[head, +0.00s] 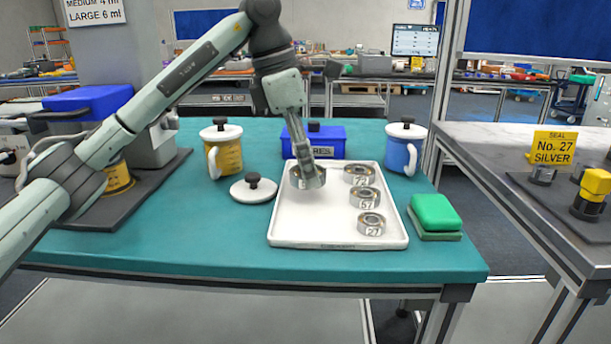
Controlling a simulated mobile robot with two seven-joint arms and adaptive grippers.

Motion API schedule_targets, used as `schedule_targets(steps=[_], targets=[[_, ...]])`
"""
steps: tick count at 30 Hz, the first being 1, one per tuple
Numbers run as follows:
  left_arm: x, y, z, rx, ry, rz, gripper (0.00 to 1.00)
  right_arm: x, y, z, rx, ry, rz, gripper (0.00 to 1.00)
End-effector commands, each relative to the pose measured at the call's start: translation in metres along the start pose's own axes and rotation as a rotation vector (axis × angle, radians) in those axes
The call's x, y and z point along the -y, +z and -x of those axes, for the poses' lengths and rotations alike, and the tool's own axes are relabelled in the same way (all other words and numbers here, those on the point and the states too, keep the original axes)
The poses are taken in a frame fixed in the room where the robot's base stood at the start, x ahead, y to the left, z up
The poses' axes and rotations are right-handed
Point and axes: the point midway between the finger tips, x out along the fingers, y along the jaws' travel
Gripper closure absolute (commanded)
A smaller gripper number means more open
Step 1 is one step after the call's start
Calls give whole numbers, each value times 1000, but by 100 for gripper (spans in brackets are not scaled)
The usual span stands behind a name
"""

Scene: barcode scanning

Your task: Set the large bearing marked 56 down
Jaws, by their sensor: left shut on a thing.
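My left gripper (309,183) comes down over the back left of a white tray (310,238). It is shut on a metal ring bearing (296,175), which it partly covers. I cannot read the number on this bearing, and cannot tell whether it touches the tray. Three other bearings lie in a column on the right of the tray: a back one (361,182) with an unclear number, a middle one (366,205) that seems marked 57, and a front one (371,231) that seems marked 27. My right gripper is not in view.
A yellow mug (226,158), a white lid with a black knob (253,191) and a blue box (325,139) stand left of and behind the tray. A blue mug (400,157) and a green sponge (435,212) are at its right. The tray's left front is clear.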

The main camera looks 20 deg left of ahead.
Motion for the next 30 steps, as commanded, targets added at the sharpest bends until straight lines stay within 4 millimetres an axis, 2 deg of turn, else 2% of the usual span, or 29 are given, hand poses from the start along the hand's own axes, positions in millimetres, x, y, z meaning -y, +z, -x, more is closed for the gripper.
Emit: schedule_targets(steps=[3, 5, 16, 17, 18, 22, 30], targets=[[0, -6, -18, -1, -2, 1, 93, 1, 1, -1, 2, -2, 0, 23], [0, -7, -23, 0, -1, 0, 93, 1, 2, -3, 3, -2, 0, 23], [0, -8, -28, 1, 1, -1, 93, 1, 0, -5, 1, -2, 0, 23], [0, -8, -28, 0, 0, -1, 47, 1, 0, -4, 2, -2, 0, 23], [0, -8, -28, 0, 0, -1, 42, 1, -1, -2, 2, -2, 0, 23], [0, -8, -28, 0, 0, -1, 28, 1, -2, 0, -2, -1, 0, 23], [0, -8, -27, 0, 0, 0, 28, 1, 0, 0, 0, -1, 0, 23]])
